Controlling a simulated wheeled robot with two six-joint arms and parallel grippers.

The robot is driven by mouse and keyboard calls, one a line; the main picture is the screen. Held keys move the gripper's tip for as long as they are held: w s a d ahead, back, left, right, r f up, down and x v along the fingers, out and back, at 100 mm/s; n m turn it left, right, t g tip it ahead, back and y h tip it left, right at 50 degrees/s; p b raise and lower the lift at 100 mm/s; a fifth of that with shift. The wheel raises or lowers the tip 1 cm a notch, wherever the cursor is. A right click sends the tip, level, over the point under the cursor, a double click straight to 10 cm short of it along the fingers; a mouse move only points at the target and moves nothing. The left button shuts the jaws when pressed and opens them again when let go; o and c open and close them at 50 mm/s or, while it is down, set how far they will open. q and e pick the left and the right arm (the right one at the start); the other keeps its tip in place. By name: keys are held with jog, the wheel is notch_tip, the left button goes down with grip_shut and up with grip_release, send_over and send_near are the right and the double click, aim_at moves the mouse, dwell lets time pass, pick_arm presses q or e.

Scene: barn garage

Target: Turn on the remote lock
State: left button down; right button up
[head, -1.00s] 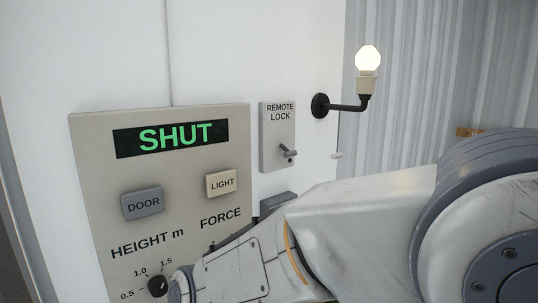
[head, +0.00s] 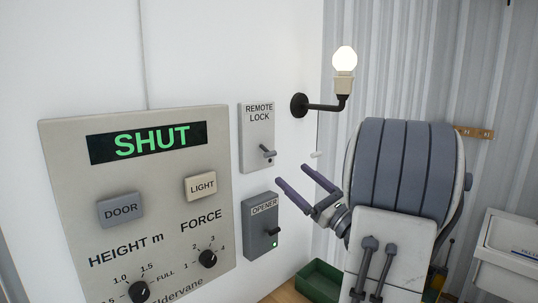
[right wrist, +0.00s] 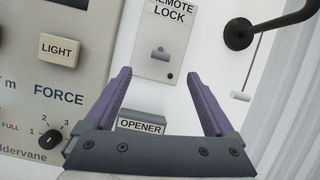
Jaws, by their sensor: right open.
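The remote lock (head: 256,138) is a light grey plate on the white wall, with a small grey toggle lever (head: 267,151) and a dark dot below it. In the right wrist view the remote lock (right wrist: 159,70) is beyond the fingertips, with its lever (right wrist: 160,53) between them in the picture. My right gripper (head: 291,174) is open and empty, to the right of the remote lock and apart from it. Its two purple-grey fingers (right wrist: 158,78) are spread wide in the right wrist view. My left gripper is not in view.
Left of the lock is a panel (head: 60,190) reading SHUT, with DOOR (head: 120,210) and LIGHT (head: 200,186) buttons and dials. A grey OPENER box (head: 260,222) with a green light sits below the lock. A lit bulb on a black bracket (head: 322,107) juts out at upper right.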

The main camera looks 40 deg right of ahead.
aim_at(271, 152)
jog(key=p+x, duration=0.5)
jog(key=x, duration=0.4)
jog(key=shift+w+r, duration=0.15)
jog(key=shift+r, duration=0.05)
jog(key=shift+w, duration=0.45)
